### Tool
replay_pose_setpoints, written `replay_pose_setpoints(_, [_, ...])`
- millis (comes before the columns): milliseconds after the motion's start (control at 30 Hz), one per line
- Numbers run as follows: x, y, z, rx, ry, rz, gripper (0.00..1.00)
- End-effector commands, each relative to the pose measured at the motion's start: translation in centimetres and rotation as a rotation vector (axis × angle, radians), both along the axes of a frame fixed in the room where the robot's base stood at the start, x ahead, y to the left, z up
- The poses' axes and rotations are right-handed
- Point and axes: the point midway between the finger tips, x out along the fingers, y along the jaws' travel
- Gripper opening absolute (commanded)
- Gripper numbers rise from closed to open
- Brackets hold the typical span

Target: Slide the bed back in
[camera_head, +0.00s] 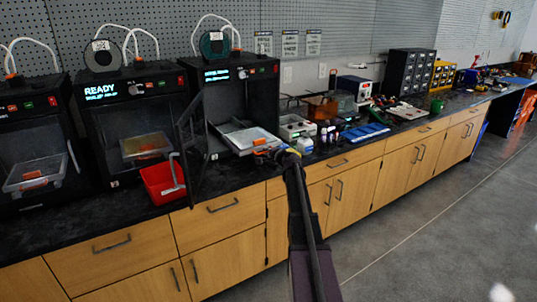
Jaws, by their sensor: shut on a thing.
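The bed (237,136) is a pale plate on a tray that sticks out of the front of the right-hand 3D printer (234,82). That printer's dark door (190,140) stands open to the left. My gripper (272,152) is at the bed's front right edge, shut on it, with my arm reaching up from the bottom of the picture. Small orange and yellow spots show on the bed beside the gripper. The fingertips are small and partly hidden, so the exact grip is hard to see.
A middle printer (130,115) reads READY; another printer (35,140) stands at far left. A red bin (163,181) sits left of the open door. Bottles (327,136), a white bottle (305,144) and a blue tray (365,132) crowd the counter right of my gripper. The floor (430,220) is clear.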

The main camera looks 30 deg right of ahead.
Motion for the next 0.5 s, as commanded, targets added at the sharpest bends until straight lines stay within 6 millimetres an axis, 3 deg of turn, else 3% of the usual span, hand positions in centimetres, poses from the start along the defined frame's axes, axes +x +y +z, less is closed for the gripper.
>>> replay_pose_setpoints(267, [5.8,-0.2,0.0,0.0,-0.001,0.0,0.0])
replay_pose_setpoints(500, [12.3,-0.3,0.0,0.0,-0.001,0.0,0.0])
